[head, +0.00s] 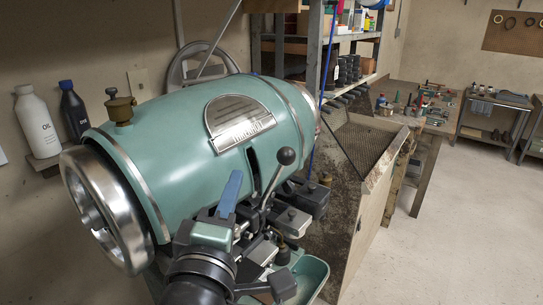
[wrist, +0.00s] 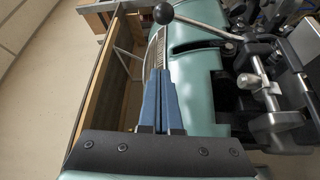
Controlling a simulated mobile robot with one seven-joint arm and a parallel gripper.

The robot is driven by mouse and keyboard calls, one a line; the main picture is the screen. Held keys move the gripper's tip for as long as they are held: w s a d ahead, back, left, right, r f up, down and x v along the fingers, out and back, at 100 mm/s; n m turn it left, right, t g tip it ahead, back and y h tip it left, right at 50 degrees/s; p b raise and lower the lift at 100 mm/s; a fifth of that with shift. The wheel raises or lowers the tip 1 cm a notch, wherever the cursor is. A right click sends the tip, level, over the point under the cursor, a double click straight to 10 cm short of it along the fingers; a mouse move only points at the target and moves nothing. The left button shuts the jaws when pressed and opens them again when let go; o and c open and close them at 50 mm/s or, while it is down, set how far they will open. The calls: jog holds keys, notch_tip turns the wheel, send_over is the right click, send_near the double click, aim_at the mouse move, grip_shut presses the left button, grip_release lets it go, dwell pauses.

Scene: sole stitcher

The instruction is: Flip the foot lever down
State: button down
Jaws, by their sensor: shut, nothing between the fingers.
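The sole stitcher is a teal machine (head: 185,125) with a silver handwheel (head: 105,212) on its left side in the head view. A metal lever with a black ball knob (head: 286,156) sticks up at its front; I take it to be the foot lever. Its knob also shows at the top of the wrist view (wrist: 163,13), with the rod running right to the mechanism. My gripper (head: 234,176) has blue fingers, shut and empty, left of the lever and apart from the knob. In the wrist view its fingers (wrist: 161,74) point up toward the knob, with a gap between.
Metal blocks and clamps (head: 305,197) crowd the lever's base. A worn metal bin (head: 375,195) stands behind the machine to the right. Open floor (head: 455,235) lies at right.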

jog(key=w+d+p, duration=0.4)
jog(key=w+p, duration=0.2)
jog(key=w, duration=0.2)
jog(key=shift+w+d, duration=0.2)
jog(key=shift+d, duration=0.1)
jog(key=shift+s+d, duration=0.1)
dwell(0.5)
jog(key=shift+s+d+f+m+b, duration=0.15)
jog(key=shift+d+m+b, duration=0.15)
jog(key=shift+b, duration=0.2)
